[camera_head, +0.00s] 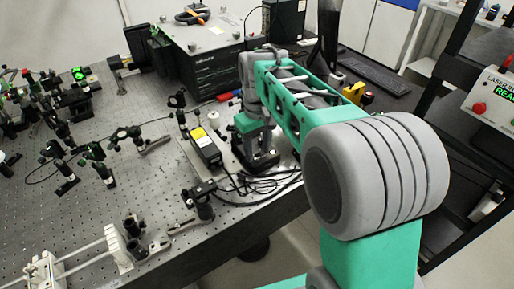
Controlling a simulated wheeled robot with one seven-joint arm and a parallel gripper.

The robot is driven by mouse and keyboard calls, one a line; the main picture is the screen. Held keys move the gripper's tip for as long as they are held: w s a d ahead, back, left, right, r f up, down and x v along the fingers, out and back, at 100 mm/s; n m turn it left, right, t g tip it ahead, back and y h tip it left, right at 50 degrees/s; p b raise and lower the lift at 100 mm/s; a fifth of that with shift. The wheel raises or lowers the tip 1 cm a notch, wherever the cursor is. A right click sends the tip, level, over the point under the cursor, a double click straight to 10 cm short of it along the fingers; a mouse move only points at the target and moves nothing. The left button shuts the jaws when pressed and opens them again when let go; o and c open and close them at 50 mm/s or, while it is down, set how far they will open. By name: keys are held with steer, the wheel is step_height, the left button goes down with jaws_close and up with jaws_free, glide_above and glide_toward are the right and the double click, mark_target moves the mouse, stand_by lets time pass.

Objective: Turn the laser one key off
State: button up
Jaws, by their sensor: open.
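My arm reaches from the lower right to the bench. Its end points down, and my gripper (262,164), dark and small in this view, is at the bench's right part, beside a black box with a yellow label (205,146). My gripper is open; I see nothing held in it. The labelled box may be a laser unit, but I cannot read its label. I cannot make out the laser one key; it may be hidden behind my arm or too small to see.
The perforated optical bench (105,215) carries several posts and mounts at left. Black cables (255,187) lie near my gripper. A dark instrument (205,70) and a keyboard (375,75) stand behind. A laser sign panel (492,97) with a red button is at far right.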

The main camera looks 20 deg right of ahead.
steer(key=shift+c, duration=0.2)
jaws_close()
stand_by(0.4)
